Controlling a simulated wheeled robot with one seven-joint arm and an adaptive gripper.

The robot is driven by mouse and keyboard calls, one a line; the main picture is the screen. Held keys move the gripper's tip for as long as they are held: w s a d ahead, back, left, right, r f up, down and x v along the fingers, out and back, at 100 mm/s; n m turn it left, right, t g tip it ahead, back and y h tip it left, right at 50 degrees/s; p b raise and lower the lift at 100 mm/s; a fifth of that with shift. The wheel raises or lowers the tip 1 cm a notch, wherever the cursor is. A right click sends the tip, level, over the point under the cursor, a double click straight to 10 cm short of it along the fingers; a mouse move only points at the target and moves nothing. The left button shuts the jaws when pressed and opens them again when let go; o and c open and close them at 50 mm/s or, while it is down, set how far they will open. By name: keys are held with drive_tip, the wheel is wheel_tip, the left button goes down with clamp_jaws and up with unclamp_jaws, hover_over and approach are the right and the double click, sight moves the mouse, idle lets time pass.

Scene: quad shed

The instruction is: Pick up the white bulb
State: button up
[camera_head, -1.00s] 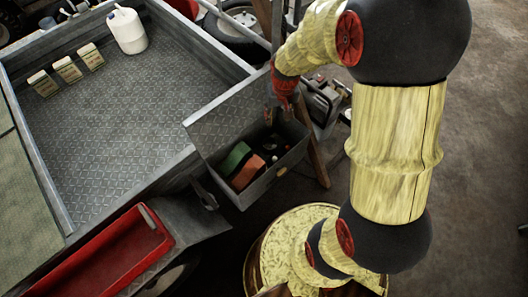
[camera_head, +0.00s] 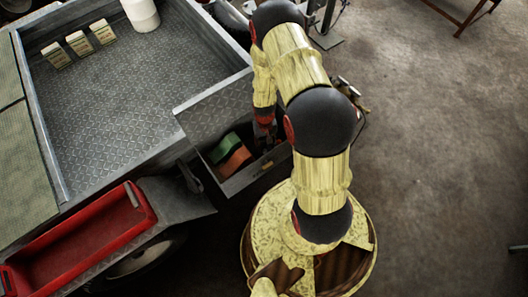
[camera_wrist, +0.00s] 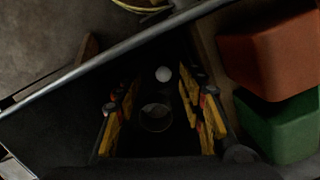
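The white bulb (camera_wrist: 163,74) shows in the wrist view as a small pale round shape in the dark box, between my two fingers and a little beyond them. My gripper (camera_wrist: 155,112) is open, with yellow pads on both sides and a gap between them. A dark round thing with a pale rim (camera_wrist: 156,118) also lies in the gap; I cannot tell what it is. In the head view my gripper (camera_head: 265,138) reaches down into the open metal box (camera_head: 258,175), and the bulb is hidden there.
An orange block (camera_wrist: 268,65) and a green block (camera_wrist: 275,125) lie right of my fingers in the wrist view. The box's metal edge (camera_wrist: 95,72) crosses on the left. In the head view, a trailer bed (camera_head: 130,95) and red tray (camera_head: 85,240) stand to the left.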

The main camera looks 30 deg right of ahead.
sight(264, 150)
drive_tip(key=f, duration=0.1)
drive_tip(key=f+b, duration=0.1)
drive_tip(key=f, duration=0.1)
drive_tip(key=f+b, duration=0.1)
drive_tip(key=f, duration=0.1)
drive_tip(key=shift+w+a+f, duration=0.1)
drive_tip(key=shift+w+a, duration=0.1)
drive_tip(key=shift+a, duration=0.05)
drive_tip(key=c, duration=0.4)
drive_tip(key=c, duration=0.3)
drive_tip(key=shift+c, duration=0.7)
